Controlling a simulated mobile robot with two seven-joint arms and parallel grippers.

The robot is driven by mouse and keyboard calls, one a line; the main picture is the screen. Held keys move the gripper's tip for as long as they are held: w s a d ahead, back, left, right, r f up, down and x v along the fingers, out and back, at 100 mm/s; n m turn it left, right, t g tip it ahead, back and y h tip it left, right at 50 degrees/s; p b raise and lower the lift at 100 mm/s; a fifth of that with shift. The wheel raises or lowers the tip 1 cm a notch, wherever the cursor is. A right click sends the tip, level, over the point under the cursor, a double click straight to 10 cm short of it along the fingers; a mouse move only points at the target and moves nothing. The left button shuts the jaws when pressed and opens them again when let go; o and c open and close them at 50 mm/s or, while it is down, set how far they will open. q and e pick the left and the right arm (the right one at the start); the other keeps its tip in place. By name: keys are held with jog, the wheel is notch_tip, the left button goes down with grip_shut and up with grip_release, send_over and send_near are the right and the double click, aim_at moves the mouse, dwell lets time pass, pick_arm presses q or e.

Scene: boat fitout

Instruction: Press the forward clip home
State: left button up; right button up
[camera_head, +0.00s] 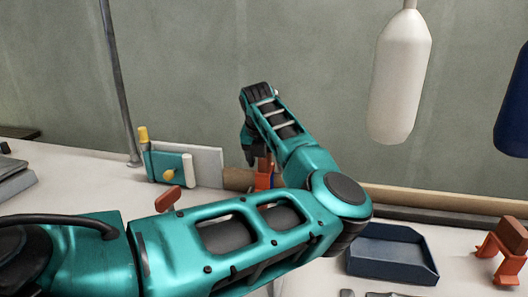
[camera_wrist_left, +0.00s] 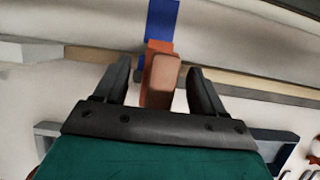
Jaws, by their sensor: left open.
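An orange clip (camera_wrist_left: 159,85) with a brown block-like top stands between the two fingers of my left gripper (camera_wrist_left: 160,88) in the left wrist view. The fingers are apart, with a gap visible on each side of the clip. In the head view the orange clip (camera_head: 264,173) shows below my left gripper (camera_head: 248,155), partly hidden by my arm. A blue strip (camera_wrist_left: 163,22) lies just beyond the clip. Another orange clip (camera_head: 505,250) with a brown top stands at the far right. I cannot tell whether the near clip is fully seated. My right gripper is not in view.
A teal box (camera_head: 165,167) with a yellow knob stands left of the clip. A dark blue tray (camera_head: 388,256) lies at the front right. A long tan rail (camera_head: 440,199) runs along the wall. A white fender (camera_head: 400,80) hangs above. A red-brown piece (camera_head: 168,200) shows behind my arm.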

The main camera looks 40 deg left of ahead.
pick_arm(q)
jog(key=shift+w+f, duration=0.15)
jog(key=shift+f, duration=0.25)
grip_shut()
dwell(0.9)
